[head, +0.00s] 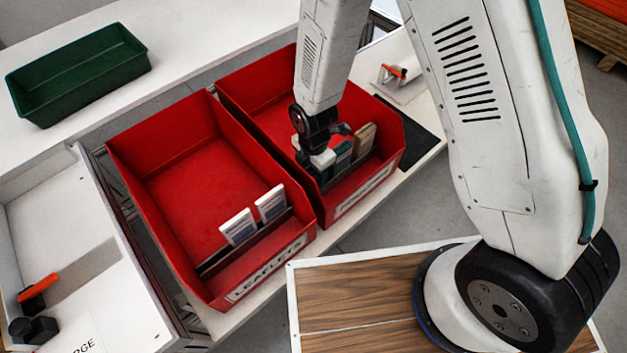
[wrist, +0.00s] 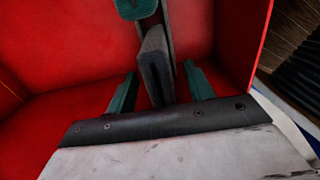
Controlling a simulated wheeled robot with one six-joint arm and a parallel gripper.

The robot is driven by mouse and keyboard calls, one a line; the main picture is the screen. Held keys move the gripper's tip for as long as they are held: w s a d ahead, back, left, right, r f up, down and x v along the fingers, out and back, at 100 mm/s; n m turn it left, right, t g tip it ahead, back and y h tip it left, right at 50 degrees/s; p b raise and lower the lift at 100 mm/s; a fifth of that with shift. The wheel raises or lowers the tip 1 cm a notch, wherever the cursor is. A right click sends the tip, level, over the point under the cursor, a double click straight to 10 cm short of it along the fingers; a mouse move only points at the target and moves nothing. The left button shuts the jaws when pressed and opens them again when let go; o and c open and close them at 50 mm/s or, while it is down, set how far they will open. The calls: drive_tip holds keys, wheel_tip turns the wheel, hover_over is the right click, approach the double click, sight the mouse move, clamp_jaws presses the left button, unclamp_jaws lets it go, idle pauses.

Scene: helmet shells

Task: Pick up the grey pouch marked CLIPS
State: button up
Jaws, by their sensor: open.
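In the wrist view, a dark grey folded item (wrist: 154,62) stands on edge in a red bin. It looks like the grey pouch, but I cannot read any CLIPS marking. My gripper (wrist: 162,86) is open, with one green finger on each side of the item's near end. The fingers look apart from it. In the head view, my gripper (head: 328,160) reaches down into the right red bin (head: 252,98), at its front row of upright packets. The arm and gripper hide part of that row, and the grey item is not clear there.
A tan packet (head: 363,140) stands right of my gripper in the same bin. A green piece (wrist: 136,8) shows beyond the grey item. The left red bin (head: 165,160), labelled LEAFLETS, holds two white packets (head: 254,215). A green tray (head: 80,75) stands at the back left.

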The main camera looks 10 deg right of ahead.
drive_tip(key=shift+f, duration=0.85)
drive_tip(key=c, duration=1.1)
drive_tip(key=shift+r, duration=0.1)
